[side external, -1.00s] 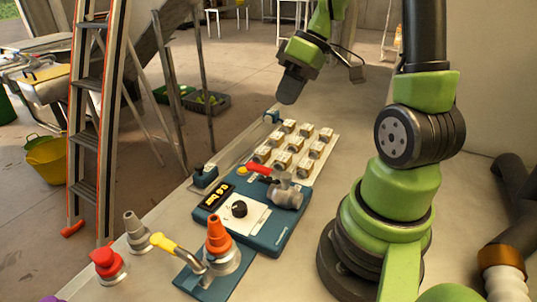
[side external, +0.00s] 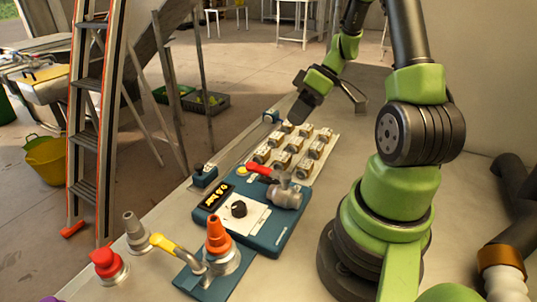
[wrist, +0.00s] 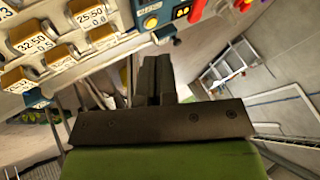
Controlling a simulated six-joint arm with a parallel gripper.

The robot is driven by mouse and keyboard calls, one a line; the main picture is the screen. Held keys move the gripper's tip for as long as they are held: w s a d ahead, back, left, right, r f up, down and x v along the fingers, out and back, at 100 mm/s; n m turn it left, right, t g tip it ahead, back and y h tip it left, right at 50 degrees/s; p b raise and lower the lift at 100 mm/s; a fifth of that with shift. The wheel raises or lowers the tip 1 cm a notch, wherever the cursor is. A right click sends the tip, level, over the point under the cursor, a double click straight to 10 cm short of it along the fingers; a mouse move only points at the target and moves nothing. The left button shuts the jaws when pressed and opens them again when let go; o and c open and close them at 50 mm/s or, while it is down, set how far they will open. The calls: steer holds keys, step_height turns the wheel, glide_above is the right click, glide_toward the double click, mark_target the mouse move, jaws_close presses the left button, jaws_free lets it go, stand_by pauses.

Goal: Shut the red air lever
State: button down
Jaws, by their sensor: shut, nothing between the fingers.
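The red air lever (side external: 262,170) sits on a grey metal valve (side external: 285,193) on the blue control box (side external: 270,235). The lever points left in the side view, toward the box's yellow button. My gripper (side external: 294,117) is shut and empty, behind and above the lever, beyond the rows of small tagged blocks, and apart from the lever. In the wrist view its closed fingers (wrist: 154,78) point up the picture. Part of the blue box (wrist: 143,10) shows at the top there; I cannot identify the lever surely in that view.
Small tagged blocks (side external: 282,160) stand on a pale tray between my gripper and the box. The box has a display reading 0.6 bar (side external: 217,196) and a black knob (side external: 239,209). An orange-topped fitting (side external: 217,235) with a yellow-handled lever (side external: 175,250) stands in front.

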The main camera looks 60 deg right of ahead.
mark_target(257, 165)
steer(key=w+a+f, duration=0.1)
steer(key=a+f, duration=0.1)
steer(key=w+a+f, duration=0.1)
steer(key=a+f, duration=0.1)
steer(key=w+a+f, duration=0.1)
steer(key=a+f, duration=0.1)
steer(key=shift+a+f, duration=0.25)
steer(key=shift+a, duration=0.7)
